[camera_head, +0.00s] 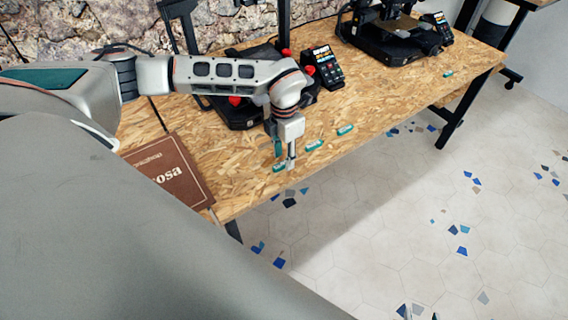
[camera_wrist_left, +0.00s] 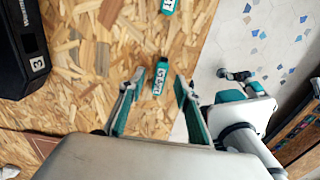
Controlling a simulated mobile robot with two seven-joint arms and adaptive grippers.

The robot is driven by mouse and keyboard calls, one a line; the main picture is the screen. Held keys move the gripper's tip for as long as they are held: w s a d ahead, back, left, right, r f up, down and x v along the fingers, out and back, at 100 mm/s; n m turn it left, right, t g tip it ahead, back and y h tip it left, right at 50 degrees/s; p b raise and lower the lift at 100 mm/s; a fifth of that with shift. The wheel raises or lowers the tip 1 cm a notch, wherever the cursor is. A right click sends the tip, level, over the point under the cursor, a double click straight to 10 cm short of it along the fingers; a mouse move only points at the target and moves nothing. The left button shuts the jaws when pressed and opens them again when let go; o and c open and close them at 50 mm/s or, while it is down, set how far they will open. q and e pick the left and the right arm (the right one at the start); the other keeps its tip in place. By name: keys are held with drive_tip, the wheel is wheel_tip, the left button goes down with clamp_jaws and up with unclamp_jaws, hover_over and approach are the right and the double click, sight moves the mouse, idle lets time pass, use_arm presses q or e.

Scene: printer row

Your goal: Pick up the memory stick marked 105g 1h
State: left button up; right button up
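Small green memory sticks with pale labels lie along the front of the wooden table. One stick (camera_head: 279,168) is by my left gripper (camera_head: 284,162) in the head view, partly hidden by its fingers. In the left wrist view a stick (camera_wrist_left: 160,78) lies between the spread fingertips of my left gripper (camera_wrist_left: 157,85), which is open and empty. Another stick (camera_wrist_left: 168,6) is cut off at the top there. Further sticks (camera_head: 314,145) (camera_head: 345,129) lie to the right along the edge, and one (camera_head: 447,74) lies far right. I cannot read the labels surely.
A brown box (camera_head: 168,172) with light lettering lies at the table's left front corner. Black printers (camera_head: 384,40) and control screens (camera_head: 323,67) stand behind the sticks. The table (camera_head: 400,97) ends close to the sticks, with tiled floor below.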

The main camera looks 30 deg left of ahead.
use_arm(q)
drive_tip(key=shift+f, duration=0.85)
drive_tip(key=c, duration=0.9)
drive_tip(key=shift+r, duration=0.1)
